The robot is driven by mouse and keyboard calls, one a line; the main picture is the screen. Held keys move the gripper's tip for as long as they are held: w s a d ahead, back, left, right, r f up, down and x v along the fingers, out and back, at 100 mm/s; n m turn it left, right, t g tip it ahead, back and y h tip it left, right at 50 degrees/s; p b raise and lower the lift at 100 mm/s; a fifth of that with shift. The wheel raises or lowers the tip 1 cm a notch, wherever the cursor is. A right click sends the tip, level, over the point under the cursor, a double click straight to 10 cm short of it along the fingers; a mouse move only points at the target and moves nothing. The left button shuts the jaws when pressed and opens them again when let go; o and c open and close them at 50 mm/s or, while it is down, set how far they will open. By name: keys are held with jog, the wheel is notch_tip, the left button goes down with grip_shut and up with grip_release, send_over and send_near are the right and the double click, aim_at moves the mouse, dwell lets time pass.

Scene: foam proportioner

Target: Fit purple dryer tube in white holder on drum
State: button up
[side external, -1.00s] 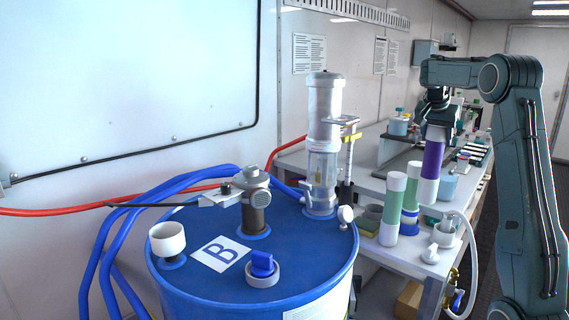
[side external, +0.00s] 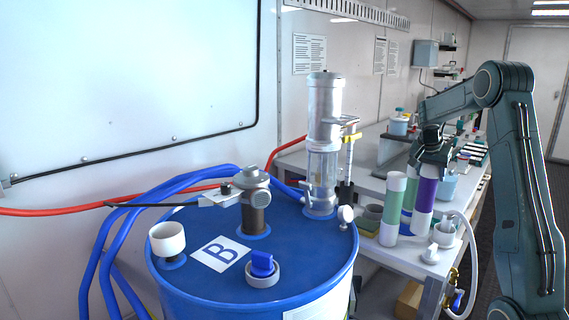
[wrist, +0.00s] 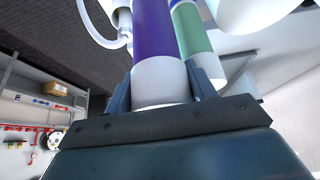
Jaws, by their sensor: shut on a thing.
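The purple dryer tube (side external: 426,195) has white ends and stands nearly upright over the bench, right of two green tubes. My gripper (side external: 432,158) is shut on its upper white end. In the wrist view the jaws (wrist: 163,90) close around that white end (wrist: 160,78), with the purple body (wrist: 155,28) beyond. I cannot tell whether its lower end touches the bench. The white holder (side external: 168,240) is an empty-looking cup on the near left of the blue drum's top (side external: 215,278), well left of my gripper.
A green tube (side external: 392,212) stands close left of the purple tube; another (side external: 410,192) is behind it, and one shows in the wrist view (wrist: 190,28). A tall clear-and-metal cylinder (side external: 323,140), a capped fitting (side external: 254,205) with a lever and a blue-handled plug (side external: 262,265) stand on the drum.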

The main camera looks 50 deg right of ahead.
aim_at(428, 182)
jog(key=shift+f, duration=2.1)
jog(key=o, duration=1.6)
jog(key=shift+f, duration=0.15)
jog(key=shift+o, duration=0.2)
jog(key=shift+a+r, duration=0.15)
jog(key=shift+r, duration=0.2)
jog(key=v, duration=1.1)
jog(key=shift+r, duration=0.15)
jog(key=shift+a+r, duration=0.1)
jog(key=shift+a, duration=0.05)
